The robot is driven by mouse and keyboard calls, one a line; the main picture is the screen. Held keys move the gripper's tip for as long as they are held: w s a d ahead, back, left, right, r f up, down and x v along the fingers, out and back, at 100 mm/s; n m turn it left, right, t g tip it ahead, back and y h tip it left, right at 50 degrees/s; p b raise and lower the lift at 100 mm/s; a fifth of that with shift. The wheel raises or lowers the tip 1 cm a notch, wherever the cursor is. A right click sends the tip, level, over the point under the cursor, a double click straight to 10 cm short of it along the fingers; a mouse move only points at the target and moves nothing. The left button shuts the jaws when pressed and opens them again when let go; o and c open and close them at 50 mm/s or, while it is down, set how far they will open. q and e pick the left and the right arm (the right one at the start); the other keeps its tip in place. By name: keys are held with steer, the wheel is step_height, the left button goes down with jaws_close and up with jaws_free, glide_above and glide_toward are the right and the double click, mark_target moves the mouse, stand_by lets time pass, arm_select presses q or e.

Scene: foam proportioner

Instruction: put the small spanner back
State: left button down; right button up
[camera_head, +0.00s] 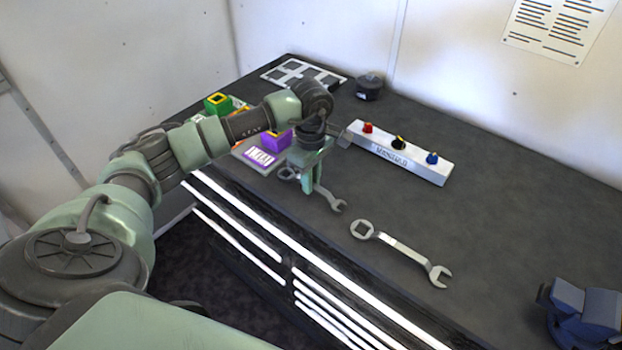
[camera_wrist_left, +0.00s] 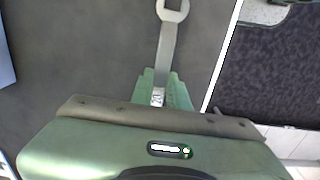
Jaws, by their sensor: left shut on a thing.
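The small spanner (camera_head: 327,196) is a grey metal wrench with a ring at one end and an open jaw at the other. My left gripper (camera_head: 308,184) is shut on its handle, close to the front edge of the workbench. In the left wrist view the spanner (camera_wrist_left: 166,48) runs up from between the green fingers (camera_wrist_left: 162,92), its ring end at the top. The head view does not clearly tell whether it touches the bench. A larger spanner (camera_head: 400,247) lies on the bench to the right. My right gripper is not in view.
A white manifold block (camera_head: 430,170) with red, black and blue knobs stands behind the gripper. A dark round pot (camera_head: 369,87) stands at the back. A blue vise (camera_head: 590,315) is at right.

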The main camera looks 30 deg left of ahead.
arm_select(q)
steer(key=shift+f, duration=0.35)
steer(key=shift+f, duration=0.2)
steer(key=c, duration=1.4)
jaws_free()
steer(key=shift+o, duration=0.2)
